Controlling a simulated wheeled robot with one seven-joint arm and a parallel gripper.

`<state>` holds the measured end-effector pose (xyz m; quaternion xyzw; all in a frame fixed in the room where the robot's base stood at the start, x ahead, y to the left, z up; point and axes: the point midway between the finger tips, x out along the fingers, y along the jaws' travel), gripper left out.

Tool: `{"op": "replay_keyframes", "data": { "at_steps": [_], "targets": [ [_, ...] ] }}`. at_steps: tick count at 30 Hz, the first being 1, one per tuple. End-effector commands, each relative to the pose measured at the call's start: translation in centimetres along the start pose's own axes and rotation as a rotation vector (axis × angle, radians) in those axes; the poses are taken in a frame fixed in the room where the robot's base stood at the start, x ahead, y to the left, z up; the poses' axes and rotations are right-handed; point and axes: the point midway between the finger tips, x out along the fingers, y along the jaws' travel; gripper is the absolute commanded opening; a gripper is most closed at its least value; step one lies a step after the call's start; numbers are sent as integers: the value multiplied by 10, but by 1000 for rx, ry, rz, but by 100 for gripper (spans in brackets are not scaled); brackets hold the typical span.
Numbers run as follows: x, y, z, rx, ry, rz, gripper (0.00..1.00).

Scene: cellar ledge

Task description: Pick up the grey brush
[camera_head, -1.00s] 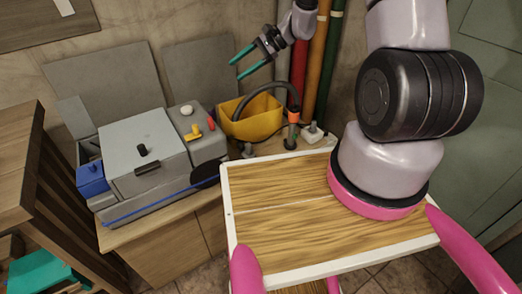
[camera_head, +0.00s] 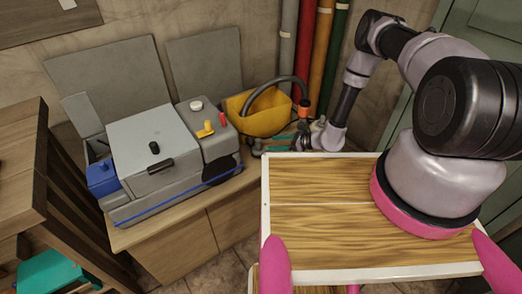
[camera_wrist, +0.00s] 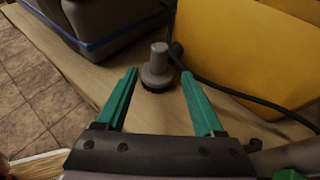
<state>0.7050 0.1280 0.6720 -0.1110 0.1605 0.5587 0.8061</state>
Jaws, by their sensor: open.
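The grey brush (camera_wrist: 155,70) shows in the wrist view as a short upright handle on a round base with dark bristles. It stands on the wooden ledge and appears framed between the fingertips; whether it is truly between them or a little beyond I cannot tell. My gripper (camera_wrist: 158,76) has two teal fingers spread wide, and nothing is held. In the head view my gripper (camera_head: 265,146) is low over the ledge, in front of the yellow bin. The brush is hard to make out there, mostly lost around the fingers.
The yellow bin (camera_head: 264,118) with a dark hose stands close behind my gripper. A grey machine (camera_head: 151,150) with a blue strip is to the left. Coloured pipes (camera_head: 322,60) run up the back wall. A dark cable (camera_wrist: 240,93) crosses the ledge beside the right finger.

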Motion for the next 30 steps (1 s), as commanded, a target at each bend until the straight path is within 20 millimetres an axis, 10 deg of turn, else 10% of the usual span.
{"op": "replay_keyframes", "data": {
  "at_steps": [18,28,30],
  "targets": [
    [77,3,0,-3,-1,3,70],
    [86,2,0,-1,0,2,70],
    [85,2,0,-1,0,2,47]
  ]
}}
